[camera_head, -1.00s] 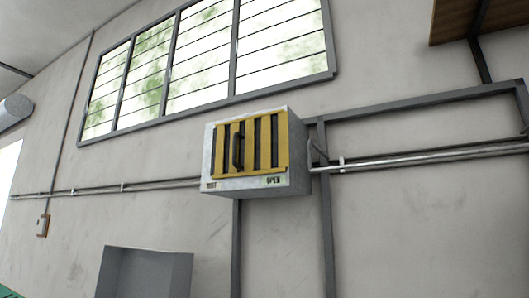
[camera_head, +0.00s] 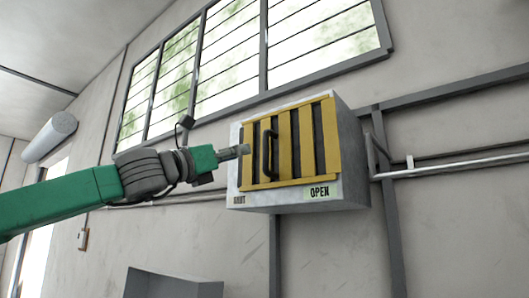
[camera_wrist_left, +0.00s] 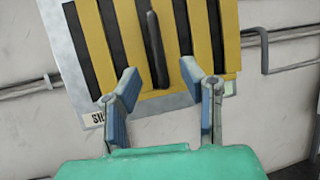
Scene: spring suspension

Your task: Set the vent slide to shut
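The vent is a grey-white box (camera_head: 352,140) on the wall with a yellow slatted slide (camera_head: 308,140) on its front. Dark gaps show between the yellow bars. A dark upright handle (camera_head: 269,152) stands on the slide's left part; it also shows in the left wrist view (camera_wrist_left: 157,50). A green OPEN label (camera_head: 320,191) is at the lower right and a SHUT label (camera_head: 239,199) at the lower left. My left gripper (camera_head: 244,150) is just left of the handle in the head view. In the wrist view its fingers (camera_wrist_left: 161,83) are apart and empty, with the handle beyond them.
A louvred window (camera_head: 230,60) is above the vent. Wall rails and a pipe (camera_head: 450,166) run right of the box. A grey box-like panel (camera_head: 172,284) stands below left. The space in front of the vent looks clear.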

